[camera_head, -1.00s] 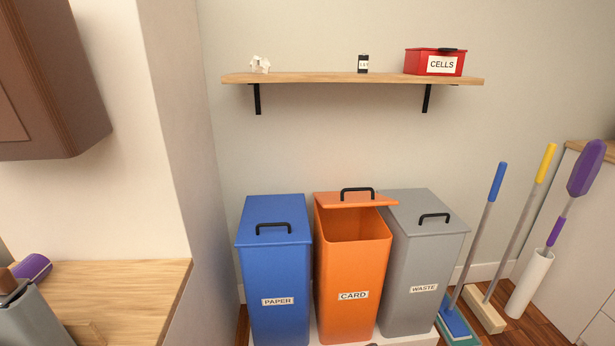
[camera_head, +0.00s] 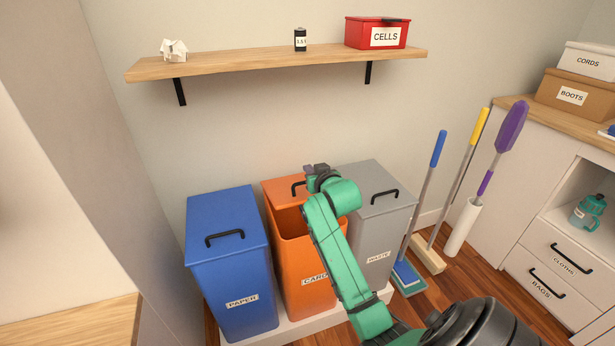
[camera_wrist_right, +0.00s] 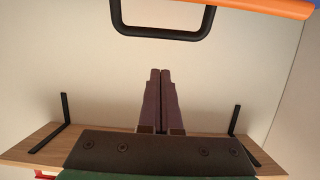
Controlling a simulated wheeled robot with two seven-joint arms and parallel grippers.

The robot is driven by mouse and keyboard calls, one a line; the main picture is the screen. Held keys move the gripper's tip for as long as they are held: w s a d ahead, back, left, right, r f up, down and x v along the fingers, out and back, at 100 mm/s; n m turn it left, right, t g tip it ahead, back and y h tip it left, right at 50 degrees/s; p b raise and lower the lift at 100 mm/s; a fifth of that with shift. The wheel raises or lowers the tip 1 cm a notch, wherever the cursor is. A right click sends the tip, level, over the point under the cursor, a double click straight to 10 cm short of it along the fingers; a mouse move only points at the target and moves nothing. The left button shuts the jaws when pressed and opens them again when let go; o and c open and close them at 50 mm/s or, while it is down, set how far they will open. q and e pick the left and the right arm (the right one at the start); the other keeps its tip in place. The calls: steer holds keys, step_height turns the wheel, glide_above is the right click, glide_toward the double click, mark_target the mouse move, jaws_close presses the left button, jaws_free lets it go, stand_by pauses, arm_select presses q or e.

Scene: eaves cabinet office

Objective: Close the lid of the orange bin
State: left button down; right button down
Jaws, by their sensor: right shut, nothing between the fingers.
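The orange bin (camera_head: 305,270), labelled CARD, stands between the blue and grey bins. Its lid (camera_head: 280,187) is open at the back, and the dark inside shows below its front edge. The lid has a black handle (camera_head: 297,189), partly hidden by my arm. My right gripper (camera_head: 312,168) is by the right part of the lid, near the handle. In the right wrist view, the gripper's fingers (camera_wrist_right: 160,74) are together and empty, a little apart in the picture from the black handle (camera_wrist_right: 160,36); the orange lid edge (camera_wrist_right: 275,8) shows above. My left gripper is not in view.
The blue PAPER bin (camera_head: 225,265) and grey WASTE bin (camera_head: 372,230) flank it closely, both lids closed. A wooden shelf (camera_head: 230,62) hangs above with a red CELLS box (camera_head: 376,34). Brooms and a duster (camera_head: 510,128) stand to the right.

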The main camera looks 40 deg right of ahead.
steer(key=x, duration=0.5)
steer(key=shift+s+f, duration=0.1)
steer(key=shift+f, duration=0.1)
steer(key=s+f, duration=0.1)
steer(key=s+a+f, duration=0.1)
steer(key=s, duration=0.1)
steer(key=shift+s+a+p, duration=0.15)
steer(key=shift+p, duration=0.15)
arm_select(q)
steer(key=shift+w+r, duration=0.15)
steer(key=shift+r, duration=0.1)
arm_select(e)
steer(key=shift+f, duration=0.1)
